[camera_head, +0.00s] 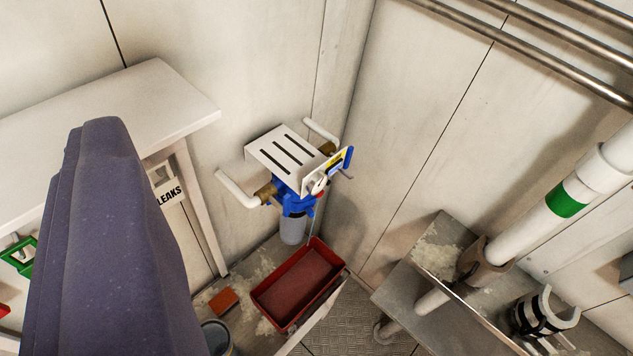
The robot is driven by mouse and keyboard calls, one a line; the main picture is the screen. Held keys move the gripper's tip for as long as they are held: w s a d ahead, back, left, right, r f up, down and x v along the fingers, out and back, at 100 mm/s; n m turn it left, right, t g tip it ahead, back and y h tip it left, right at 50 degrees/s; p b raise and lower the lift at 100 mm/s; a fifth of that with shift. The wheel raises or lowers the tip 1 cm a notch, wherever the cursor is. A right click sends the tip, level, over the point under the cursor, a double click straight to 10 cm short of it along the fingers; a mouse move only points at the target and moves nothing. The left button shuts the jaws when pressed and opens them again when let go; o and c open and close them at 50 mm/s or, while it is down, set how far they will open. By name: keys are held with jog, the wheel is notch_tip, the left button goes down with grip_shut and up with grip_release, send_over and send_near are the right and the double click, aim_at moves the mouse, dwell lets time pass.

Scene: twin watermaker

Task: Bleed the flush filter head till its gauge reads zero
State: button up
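The flush filter head (292,202) is blue and sits in the corner under a white slotted bracket (283,155). A grey filter bowl (293,230) hangs below it. A small round white gauge (319,184) is on its right side; its reading is too small to tell. A blue and yellow plate (341,163) stands beside the gauge, edge partly towards me. I cannot make out a bleed valve. No gripper fingers show; a large dark purple shape, probably part of my own arm, fills the left foreground and hides what is behind it.
A white bench (175,97) with a "LEAKS" tag (170,193) is left. A white pipe with green band (566,199) is right.

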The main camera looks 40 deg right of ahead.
grip_shut()
dwell(1.6)
